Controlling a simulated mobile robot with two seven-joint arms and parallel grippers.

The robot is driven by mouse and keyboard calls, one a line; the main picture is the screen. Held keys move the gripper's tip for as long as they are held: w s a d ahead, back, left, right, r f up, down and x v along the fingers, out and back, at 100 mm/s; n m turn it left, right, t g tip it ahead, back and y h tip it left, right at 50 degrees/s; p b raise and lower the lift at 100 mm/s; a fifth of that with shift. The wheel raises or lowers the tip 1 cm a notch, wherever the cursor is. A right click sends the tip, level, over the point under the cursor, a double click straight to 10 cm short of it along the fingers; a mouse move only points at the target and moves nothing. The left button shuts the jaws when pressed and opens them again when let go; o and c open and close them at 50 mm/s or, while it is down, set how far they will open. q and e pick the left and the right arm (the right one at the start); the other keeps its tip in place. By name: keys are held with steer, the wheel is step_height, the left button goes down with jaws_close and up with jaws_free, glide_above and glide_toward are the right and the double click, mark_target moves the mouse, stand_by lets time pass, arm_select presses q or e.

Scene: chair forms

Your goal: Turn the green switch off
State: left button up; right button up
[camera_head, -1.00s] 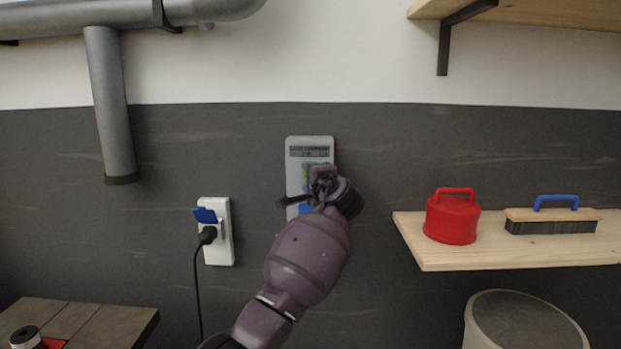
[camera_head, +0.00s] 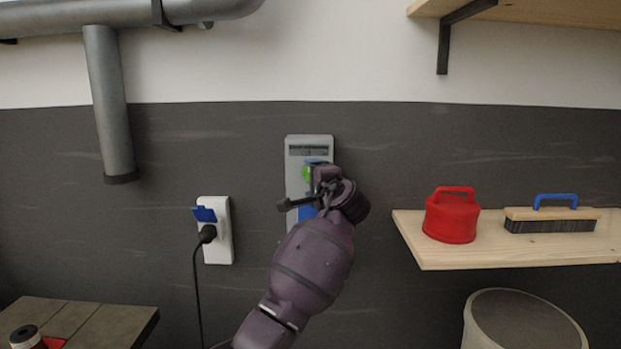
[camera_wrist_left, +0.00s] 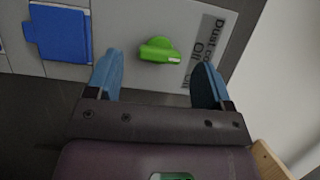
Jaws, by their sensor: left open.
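The green switch (camera_head: 307,174) is on a grey wall panel (camera_head: 294,150), partly hidden behind my left gripper (camera_head: 318,186). In the left wrist view the green switch (camera_wrist_left: 158,50) is a knob lying crosswise beside a label with dark text (camera_wrist_left: 203,48). My left gripper (camera_wrist_left: 157,75) is open, its two blue fingers on either side of the knob, with gaps on both sides. The knob appears just beyond the line of the fingertips; exact depth is unclear. My right gripper is not in view.
A blue cover (camera_wrist_left: 62,34) sits on the same panel. A white socket with a plug (camera_head: 222,246) is left of the panel. A wooden shelf (camera_head: 450,257) at right holds a red canister (camera_head: 453,218) and a brush (camera_head: 550,219). A grey bin (camera_head: 515,325) stands below.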

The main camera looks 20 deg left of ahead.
arm_select(q)
steer(key=v, duration=0.8)
steer(key=shift+s, duration=0.25)
steer(key=shift+d, duration=0.1)
steer(key=w+d+r+n+t+h, duration=0.1)
steer(key=d+r+t+h, duration=0.25)
steer(key=d+h, duration=0.2)
steer(key=s+a+f+n+h, duration=0.1)
steer(key=s+a+f+h, duration=0.15)
steer(key=f, duration=0.45)
steer(key=s+a+f+n+h, duration=0.1)
steer(key=s+f+n+h, duration=0.15)
steer(key=f, duration=0.55)
steer(key=s+a+f+n+h, duration=0.1)
steer(key=s+a+f+h, duration=0.2)
steer(key=f, duration=0.4)
steer(key=s+a+f+n+g+y, duration=0.1)
steer(key=s+a+f, duration=0.4)
steer(key=s+f, duration=0.9)
steer(key=s+a+f+n+g+y, duration=0.1)
steer(key=s+a+f+g, duration=0.4)
steer(key=s+f, duration=0.9)
steer(key=s+n, duration=0.1)
steer(key=s, duration=0.4)
steer(key=shift+a+f+n, duration=0.3)
steer(key=shift+f+n, duration=0.05)
